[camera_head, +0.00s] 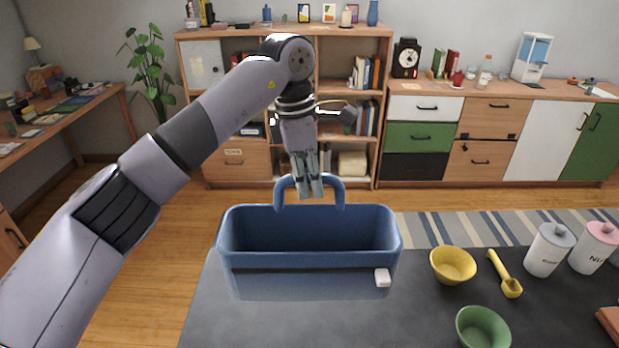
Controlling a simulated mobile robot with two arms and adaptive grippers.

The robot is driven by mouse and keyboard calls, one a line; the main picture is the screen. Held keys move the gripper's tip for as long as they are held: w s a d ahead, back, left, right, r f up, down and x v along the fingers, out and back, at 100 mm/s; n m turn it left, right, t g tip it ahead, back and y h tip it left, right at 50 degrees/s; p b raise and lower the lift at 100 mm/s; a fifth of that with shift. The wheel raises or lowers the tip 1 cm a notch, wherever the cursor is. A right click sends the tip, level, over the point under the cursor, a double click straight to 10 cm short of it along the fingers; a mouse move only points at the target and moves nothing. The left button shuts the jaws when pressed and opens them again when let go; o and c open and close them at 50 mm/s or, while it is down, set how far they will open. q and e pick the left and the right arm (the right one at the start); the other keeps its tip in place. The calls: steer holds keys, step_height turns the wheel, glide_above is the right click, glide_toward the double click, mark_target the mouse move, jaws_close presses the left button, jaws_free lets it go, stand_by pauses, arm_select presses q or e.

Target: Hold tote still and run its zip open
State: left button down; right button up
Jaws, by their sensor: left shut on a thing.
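The blue tote (310,285) stands upright on the dark tabletop, its top open so I see into it. Its arched handle (339,193) rises at the far side. A dark zip line (300,270) runs across the near face, with a small white pull (382,277) at its right end. My left gripper (311,192) comes down from above and is shut on the top of the handle, well away from the pull. My fingers hide part of the handle. My right gripper is not in view.
On the dark tabletop (420,325), right of the tote, are a yellow bowl (453,264), a yellow scoop (507,278), a green bowl (482,328) and two lidded canisters (549,250) (594,247). The tabletop just right of the pull is clear.

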arm_select(q)
steer(key=b, duration=0.6)
glide_toward(309, 240)
steer(key=shift+w+d+f, duration=0.1)
steer(key=shift+d+f, duration=0.2)
steer(key=shift+f, duration=0.55)
steer(key=shift+s+d+f, duration=0.1)
steer(key=shift+d+f, duration=0.15)
steer(key=shift+f, duration=0.65)
steer(key=shift+w+d+f, duration=0.1)
steer(key=shift+d+f, duration=0.2)
steer(key=shift+f, duration=0.55)
steer(key=shift+f+b, duration=0.35)
steer(key=shift+f, duration=0.8)
steer(key=shift+f+b, duration=1)
steer(key=shift+f, duration=0.35)
